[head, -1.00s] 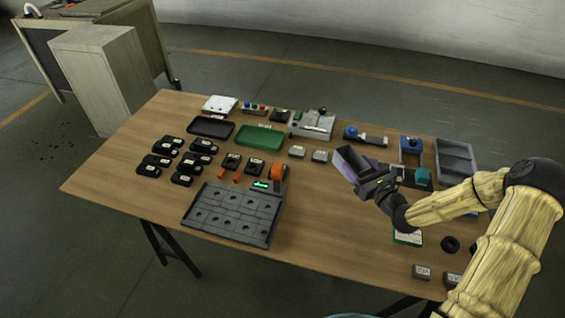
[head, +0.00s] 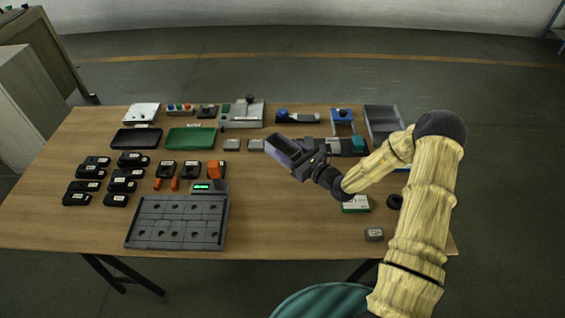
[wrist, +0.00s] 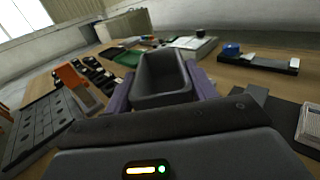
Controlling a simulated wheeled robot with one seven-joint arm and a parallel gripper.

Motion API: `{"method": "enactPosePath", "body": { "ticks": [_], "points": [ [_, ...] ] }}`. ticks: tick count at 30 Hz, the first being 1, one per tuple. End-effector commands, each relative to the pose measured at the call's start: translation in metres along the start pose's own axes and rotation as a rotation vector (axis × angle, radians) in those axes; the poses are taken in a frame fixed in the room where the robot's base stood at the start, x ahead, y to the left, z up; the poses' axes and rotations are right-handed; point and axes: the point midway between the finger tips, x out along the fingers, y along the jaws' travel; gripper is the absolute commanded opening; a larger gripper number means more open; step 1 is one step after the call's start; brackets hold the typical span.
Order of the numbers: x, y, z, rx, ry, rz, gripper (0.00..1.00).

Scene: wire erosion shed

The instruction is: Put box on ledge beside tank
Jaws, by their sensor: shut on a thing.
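My gripper (head: 298,160) is shut on a dark grey open-topped box (head: 284,150) and holds it up above the middle of the table. In the wrist view the box (wrist: 163,75) is tilted, its inside looks empty, and the purple fingers of my gripper (wrist: 165,92) show on either side of it. I cannot pick out a tank or a ledge beside one in these frames.
The wooden table (head: 290,235) is crowded: black devices on the left, a grey slotted tray (head: 178,222), a green tray (head: 190,136), a black tray (head: 137,138) and a grey bin (head: 384,122). A pale cabinet (head: 30,95) stands at far left. Open floor lies behind the table.

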Motion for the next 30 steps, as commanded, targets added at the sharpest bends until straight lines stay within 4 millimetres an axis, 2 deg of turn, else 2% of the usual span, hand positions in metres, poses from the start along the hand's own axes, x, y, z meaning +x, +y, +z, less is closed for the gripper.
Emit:
{"method": "enactPosePath", "body": {
  "ticks": [3, 14, 22, 30],
  "points": [
    [0.0, 0.001, -0.018, 0.0, 0.0, 0.001, 0.3],
    [0.0, 0.0, -0.023, -0.001, -0.001, 0.001, 0.3],
    [0.0, 0.001, -0.055, 0.001, 0.0, 0.001, 0.3],
    [0.0, 0.0, -0.059, -0.002, -0.001, 0.001, 0.3]
  ]
}}
